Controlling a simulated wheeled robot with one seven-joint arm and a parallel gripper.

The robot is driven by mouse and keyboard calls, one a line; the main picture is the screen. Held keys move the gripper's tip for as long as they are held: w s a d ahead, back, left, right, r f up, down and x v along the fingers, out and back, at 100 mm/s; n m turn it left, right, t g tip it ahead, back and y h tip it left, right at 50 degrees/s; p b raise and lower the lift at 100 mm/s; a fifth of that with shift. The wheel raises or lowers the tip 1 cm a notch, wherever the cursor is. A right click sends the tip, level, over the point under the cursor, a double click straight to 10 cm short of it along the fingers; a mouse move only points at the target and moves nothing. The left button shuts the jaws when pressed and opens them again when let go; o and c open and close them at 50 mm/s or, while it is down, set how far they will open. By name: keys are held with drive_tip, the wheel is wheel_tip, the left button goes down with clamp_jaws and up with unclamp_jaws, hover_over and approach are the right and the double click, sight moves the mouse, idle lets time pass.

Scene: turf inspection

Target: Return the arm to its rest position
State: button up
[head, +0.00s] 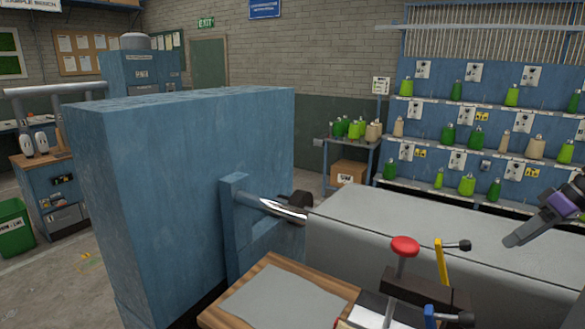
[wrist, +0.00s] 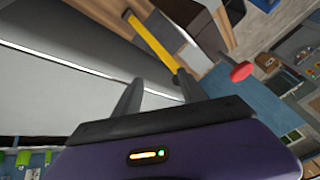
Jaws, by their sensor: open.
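My gripper (head: 512,240) is at the right edge of the head view, tilted down to the left, in front of a long grey block (head: 400,222). The gap between it and the block cannot be judged. In the wrist view its two fingers (wrist: 157,88) stand apart with nothing visible between them. The purple gripper body fills the bottom of that view. Most of my arm is outside the head view.
Close by are a red knob (head: 405,246), a yellow lever (head: 441,262) and a blue lever (head: 430,315). A wooden board (head: 218,318) bears a grey sheet. A large blue cabinet (head: 190,180) stands left. Bottle shelves (head: 470,150) line the back right.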

drive_tip(key=w+d+r+m+t+h, duration=0.45)
drive_tip(key=w+d+r, duration=0.2)
drive_tip(key=d, duration=0.25)
drive_tip(key=w+d+f+m+t+h, duration=0.2)
drive_tip(key=w+d+f+t+h, duration=0.15)
drive_tip(key=f, duration=0.25)
drive_tip(key=s+a+f+m+t+h+b, duration=0.1)
drive_tip(key=s+a+f+t+h, duration=0.1)
drive_tip(key=s+a+f, duration=0.55)
drive_tip(key=s+a+f+m+t+h+b, duration=0.15)
drive_tip(key=a+f, duration=0.25)
drive_tip(key=f, duration=0.6)
drive_tip(key=s+a+f+n+t+y+b, duration=0.1)
drive_tip(key=s+a+f, duration=0.1)
drive_tip(key=s+a, duration=0.7)
drive_tip(key=s+a+f+n+t+b, duration=0.1)
drive_tip(key=s+a+f+t, duration=0.15)
drive_tip(key=s+a, duration=0.65)
drive_tip(key=s+a+n+g+y+b, duration=0.1)
drive_tip(key=s+a, duration=0.3)
drive_tip(key=s, duration=0.7)
drive_tip(key=s+a+f+n+g+y+b, duration=0.1)
drive_tip(key=s+a, duration=0.4)
drive_tip(key=s, duration=0.6)
drive_tip(key=s+a+f+n+g+y, duration=0.1)
drive_tip(key=s+a+y, duration=0.2)
drive_tip(key=s, duration=0.8)
drive_tip(key=shift+a+g+y+b, duration=0.35)
drive_tip(key=shift+a+g+b, duration=0.05)
drive_tip(key=shift+a, duration=0.45)
